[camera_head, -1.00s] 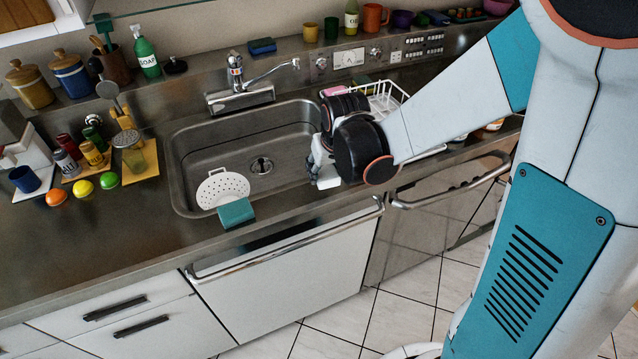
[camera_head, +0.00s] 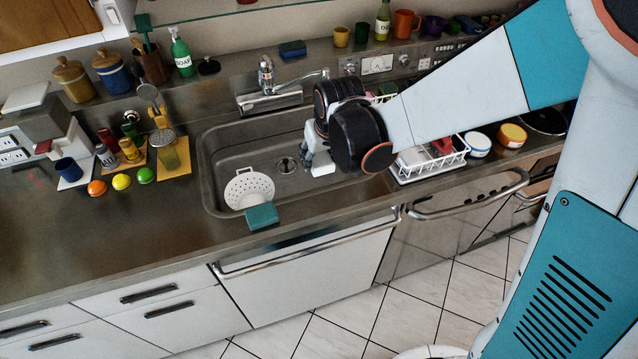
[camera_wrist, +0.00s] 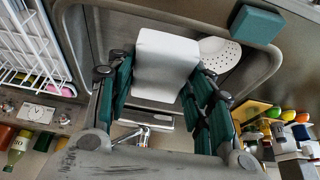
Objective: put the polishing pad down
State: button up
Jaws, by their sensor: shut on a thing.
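The polishing pad appears to be the white block (camera_wrist: 166,62) between my fingers in the wrist view. Its lower end also shows in the head view (camera_head: 321,163). My gripper (camera_head: 310,148) is shut on it and holds it above the right part of the steel sink (camera_head: 222,150). In the wrist view my gripper's dark green fingers (camera_wrist: 160,88) lie along both sides of the pad. My wrist hides part of the sink's right side in the head view.
A white perforated strainer (camera_head: 249,188) leans in the sink's front left corner. A teal sponge (camera_head: 262,217) sits at the front rim. A white wire rack (camera_head: 430,165) stands right of the sink. The faucet (camera_head: 266,80) is behind. Counter left of the sink's front is clear.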

aim_at(318, 198)
notch_tip(318, 198, down, 15)
jog(key=b, duration=0.9)
jog(key=shift+f+b, duration=0.1)
jog(key=shift+b, duration=0.2)
jog(key=shift+f, duration=0.1)
jog(key=o, duration=0.9)
jog(key=shift+o, duration=0.2)
jog(key=shift+r+p, duration=0.3)
jog(key=shift+r, duration=0.15)
jog(key=p+v, duration=0.7)
jog(key=v, duration=0.4)
jog(key=shift+r+p, duration=0.2)
jog(key=shift+p, duration=0.1)
jog(key=shift+s+d, duration=0.1)
jog(key=shift+s, duration=0.05)
